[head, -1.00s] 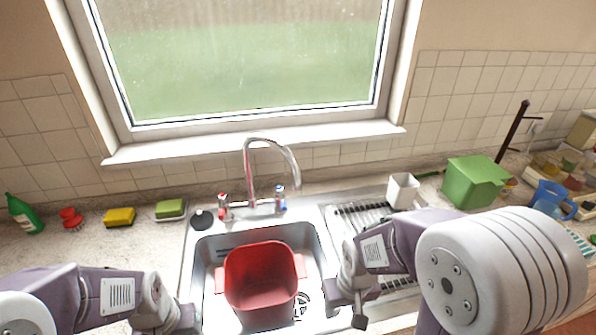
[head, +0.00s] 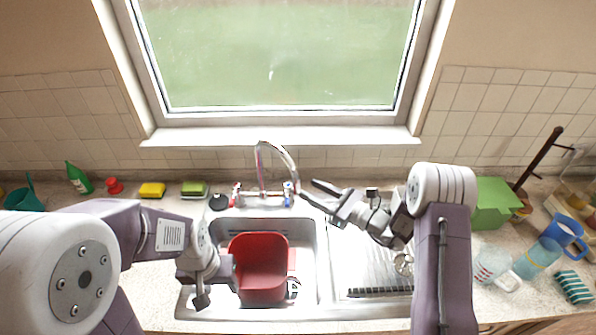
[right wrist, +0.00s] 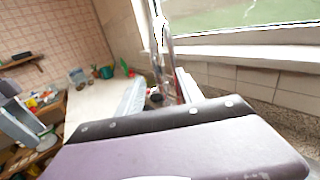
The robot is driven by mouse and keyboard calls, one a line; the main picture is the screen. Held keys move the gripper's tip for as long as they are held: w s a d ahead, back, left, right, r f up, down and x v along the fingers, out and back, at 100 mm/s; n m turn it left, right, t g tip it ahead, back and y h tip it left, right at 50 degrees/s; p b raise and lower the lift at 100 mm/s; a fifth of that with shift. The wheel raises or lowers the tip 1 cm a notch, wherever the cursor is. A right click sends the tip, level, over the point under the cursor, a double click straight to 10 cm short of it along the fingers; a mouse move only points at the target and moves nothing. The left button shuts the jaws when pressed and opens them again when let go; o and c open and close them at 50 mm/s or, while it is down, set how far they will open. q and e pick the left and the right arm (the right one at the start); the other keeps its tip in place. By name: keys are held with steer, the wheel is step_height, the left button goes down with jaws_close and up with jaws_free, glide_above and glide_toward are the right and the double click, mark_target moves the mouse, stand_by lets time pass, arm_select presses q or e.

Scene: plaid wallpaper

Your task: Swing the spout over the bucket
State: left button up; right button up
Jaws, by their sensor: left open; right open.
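The chrome spout (head: 277,148) rises behind the sink between a red-marked and a blue-marked tap. It arches over, with its free end toward the right. The red bucket (head: 260,285) stands in the sink basin, in front of the spout and to the left of its free end. My right gripper (head: 312,191) is open, just right of the spout's free end; I cannot tell whether it touches. My left gripper (head: 217,286) is open and empty at the bucket's left side.
The drainer (head: 360,268) lies right of the basin, partly under my right arm. Sponges (head: 152,190) and a green bottle (head: 79,178) line the back left. The window sill (head: 290,136) is clear.

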steer(key=p+x, duration=0.3)
steer(key=x, duration=0.6)
steer(key=shift+a, duration=0.15)
jaws_close()
stand_by(1.1)
